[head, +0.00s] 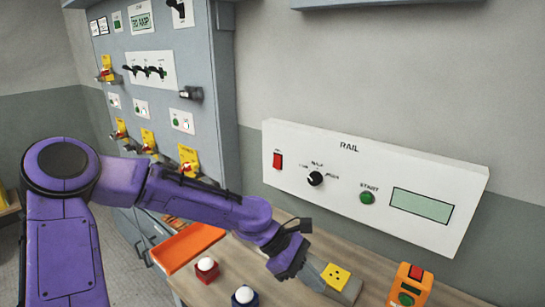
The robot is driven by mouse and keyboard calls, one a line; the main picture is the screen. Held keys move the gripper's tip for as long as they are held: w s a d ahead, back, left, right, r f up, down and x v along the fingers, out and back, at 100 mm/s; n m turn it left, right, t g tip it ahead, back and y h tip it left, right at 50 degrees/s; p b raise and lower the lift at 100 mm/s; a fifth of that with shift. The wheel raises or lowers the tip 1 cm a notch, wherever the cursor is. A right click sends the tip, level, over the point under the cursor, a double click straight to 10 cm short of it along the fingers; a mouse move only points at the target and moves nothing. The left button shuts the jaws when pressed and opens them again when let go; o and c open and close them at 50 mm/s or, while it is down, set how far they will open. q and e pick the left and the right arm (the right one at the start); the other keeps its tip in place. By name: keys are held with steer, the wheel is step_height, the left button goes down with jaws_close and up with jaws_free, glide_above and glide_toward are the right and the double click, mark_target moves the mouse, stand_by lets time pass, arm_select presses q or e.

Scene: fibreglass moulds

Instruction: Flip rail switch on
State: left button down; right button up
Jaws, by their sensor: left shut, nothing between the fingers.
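The white RAIL panel (350,147) is mounted on the wall at the centre right. Near its left end is a small red switch (278,160); its position is too small to tell. A black rotary knob (315,179), a green START button (367,198) and a blank greenish display (421,206) are to its right. My purple left arm reaches in from the left. Its gripper (303,228) is shut and empty, below the panel and above the bench, apart from the switch. My right gripper is not in view.
A grey cabinet (225,100) with several switches and yellow tags stands at the left. The wooden bench (225,285) holds an orange tray (188,245), red and blue blocks with white balls, a yellow-topped box (336,277) and an orange button box (410,287). The space before the panel is clear.

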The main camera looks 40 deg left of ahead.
arm_select(q)
steer(key=w+a+n+t+y+p, duration=0.1)
steer(key=w+a+t+y+p, duration=0.2)
steer(key=a, duration=0.8)
steer(key=w+a+t+y, duration=0.3)
steer(key=a+y, duration=0.2)
steer(key=a, duration=0.6)
steer(key=w+a+r+m+t+y, duration=0.1)
steer(key=w+a+r+m+t, duration=0.1)
steer(key=a+r+t, duration=0.5)
steer(key=shift+a+r+m+t+p, duration=0.4)
steer(key=shift+r+t, duration=0.1)
steer(key=shift+r, duration=0.95)
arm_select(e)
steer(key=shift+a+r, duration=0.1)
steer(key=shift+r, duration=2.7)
